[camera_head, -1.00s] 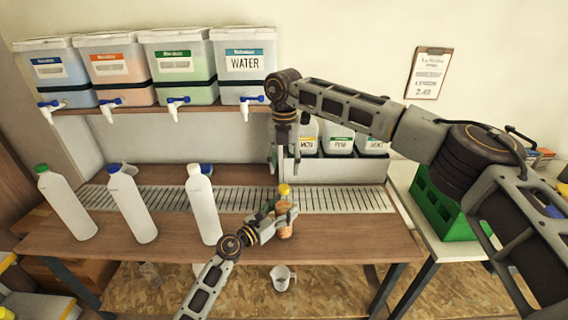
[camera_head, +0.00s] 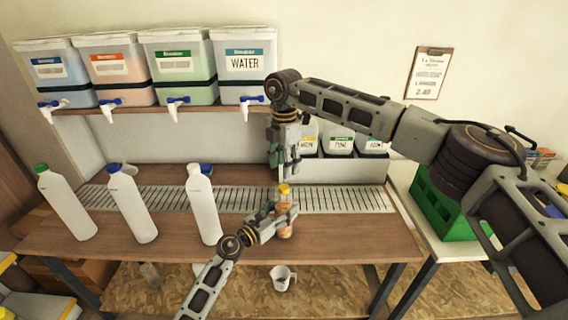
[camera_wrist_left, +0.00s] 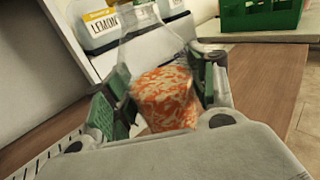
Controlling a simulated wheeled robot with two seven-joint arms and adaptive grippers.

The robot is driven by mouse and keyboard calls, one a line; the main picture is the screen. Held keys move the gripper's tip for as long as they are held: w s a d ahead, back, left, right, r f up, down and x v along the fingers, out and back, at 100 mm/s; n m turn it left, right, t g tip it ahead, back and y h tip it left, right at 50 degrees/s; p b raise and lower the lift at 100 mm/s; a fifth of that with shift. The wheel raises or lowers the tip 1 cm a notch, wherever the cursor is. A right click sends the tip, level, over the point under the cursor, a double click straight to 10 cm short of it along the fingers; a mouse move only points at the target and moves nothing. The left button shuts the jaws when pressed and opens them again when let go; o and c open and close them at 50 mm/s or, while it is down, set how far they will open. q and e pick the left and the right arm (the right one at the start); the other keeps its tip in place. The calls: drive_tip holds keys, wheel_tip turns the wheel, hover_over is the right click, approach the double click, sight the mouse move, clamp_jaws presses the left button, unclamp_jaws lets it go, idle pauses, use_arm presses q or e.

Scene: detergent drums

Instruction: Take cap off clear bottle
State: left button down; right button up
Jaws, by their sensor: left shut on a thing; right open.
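The clear bottle (camera_head: 286,231) with an orange lower part stands upright at the front of the wooden table. Its yellow cap (camera_head: 284,189) is on top. My left gripper (camera_head: 283,211) is shut around the bottle's side; the left wrist view shows the bottle (camera_wrist_left: 165,98) between its green-padded fingers, with the cap out of frame. My right gripper (camera_head: 283,165) points down just above the cap, open. I cannot tell if its fingertips touch the cap.
A slatted drain grille (camera_head: 240,199) runs behind. Labelled drums (camera_head: 245,90) sit on the shelf above. A green crate (camera_head: 440,205) is at right; a cup (camera_head: 282,278) is below.

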sight(284, 186)
drive_tip(key=m, duration=0.3)
drive_tip(key=shift+m, duration=2.3)
drive_tip(key=shift+f, duration=0.1)
drive_tip(key=shift+f, duration=3.9)
drive_tip(key=shift+c, duration=0.2)
clamp_jaws()
